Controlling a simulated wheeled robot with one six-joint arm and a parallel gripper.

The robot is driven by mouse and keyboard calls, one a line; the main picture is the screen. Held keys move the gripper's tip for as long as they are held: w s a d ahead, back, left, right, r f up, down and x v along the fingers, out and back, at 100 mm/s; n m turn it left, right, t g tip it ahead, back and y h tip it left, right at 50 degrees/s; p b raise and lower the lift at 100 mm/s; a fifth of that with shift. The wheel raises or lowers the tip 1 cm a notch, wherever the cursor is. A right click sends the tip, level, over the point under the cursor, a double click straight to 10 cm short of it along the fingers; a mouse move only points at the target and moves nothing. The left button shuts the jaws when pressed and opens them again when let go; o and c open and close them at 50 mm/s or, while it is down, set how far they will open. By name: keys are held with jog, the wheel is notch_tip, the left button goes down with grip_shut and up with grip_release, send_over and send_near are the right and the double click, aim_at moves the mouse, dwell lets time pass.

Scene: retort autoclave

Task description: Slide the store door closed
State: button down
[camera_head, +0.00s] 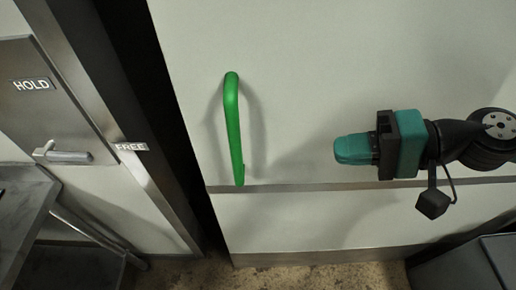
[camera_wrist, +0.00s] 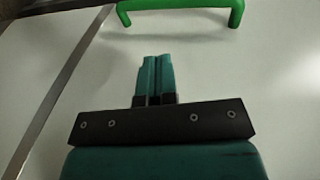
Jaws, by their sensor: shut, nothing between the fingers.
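The store door (camera_head: 320,60) is a large pale panel with a metal strip across its lower part. A green bar handle (camera_head: 233,130) stands upright on it near its left edge. A dark gap shows between that edge and the frame at left. My gripper (camera_head: 340,150) is to the right of the handle, apart from it, with its teal fingers pointing left. In the wrist view the fingers (camera_wrist: 155,62) are together and empty, and the green handle (camera_wrist: 180,6) crosses the top of the picture beyond them, partly cut off.
A steel door labelled HOLD (camera_head: 32,85) with a lever handle (camera_head: 65,154) is at left, beside a post labelled FREE (camera_head: 131,146). A metal table (camera_head: 22,205) stands at lower left. A dark box (camera_head: 460,270) is at lower right. Bare floor (camera_head: 320,272) shows below the door.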

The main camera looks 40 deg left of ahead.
jog(key=r+p+x, duration=0.1)
jog(key=p+x, duration=0.4)
jog(key=x, duration=0.9)
jog(key=shift+a, duration=0.15)
jog(key=shift+r, duration=0.1)
